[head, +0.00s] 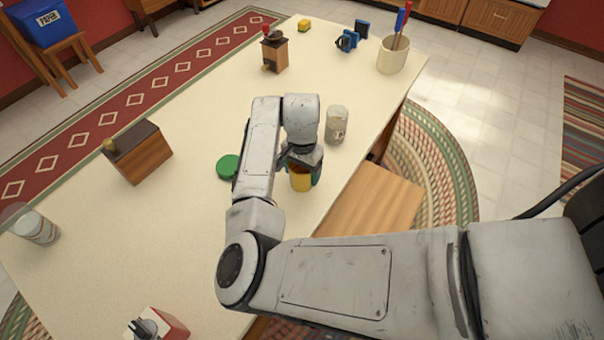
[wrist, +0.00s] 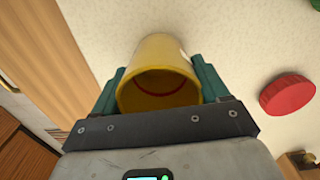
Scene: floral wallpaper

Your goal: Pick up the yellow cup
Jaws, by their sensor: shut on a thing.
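The yellow cup (head: 300,178) is at the right edge of the cream table (head: 185,215) in the head view, partly hidden by my arm. In the wrist view the yellow cup (wrist: 158,75) sits between the two teal fingers of my gripper (wrist: 158,88), its open mouth facing the camera, with a red curved line inside. My gripper (head: 304,172) is shut on the cup, one finger on each side. I cannot tell whether the cup's base touches the table.
A pale can (head: 337,125) stands just beyond my gripper. A green disc (head: 229,167) lies to its left; a red disc (wrist: 288,94) shows in the wrist view. A wooden box (head: 140,152), grinder (head: 274,52) and utensil crock (head: 393,55) stand farther off. A wooden bench (head: 372,199) adjoins the table's right edge.

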